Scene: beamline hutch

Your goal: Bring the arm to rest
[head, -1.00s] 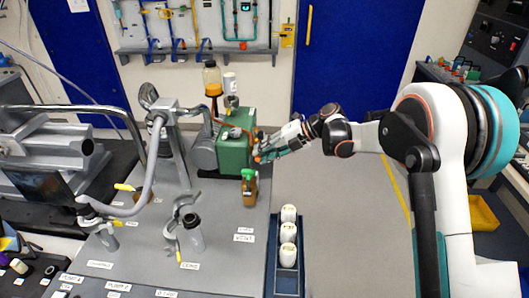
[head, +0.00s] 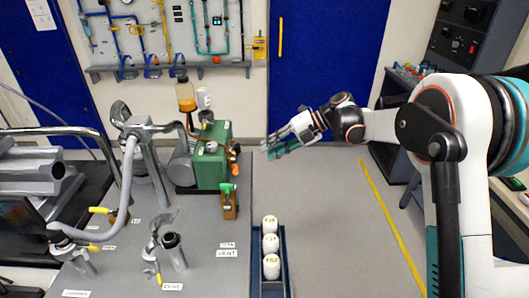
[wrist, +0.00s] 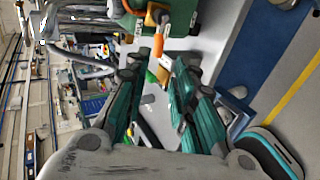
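My gripper (head: 272,150) is at the end of my outstretched arm, to the right of the green pump box (head: 212,160) and apart from it. In the wrist view, my gripper's two teal fingers (wrist: 148,100) are spread apart with nothing held between them. The green box (wrist: 182,14) shows beyond the fingers at the top of that view. My arm reaches in from the right of the head view at about the height of the box, over the floor beside the table.
Floor to the right is clear.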

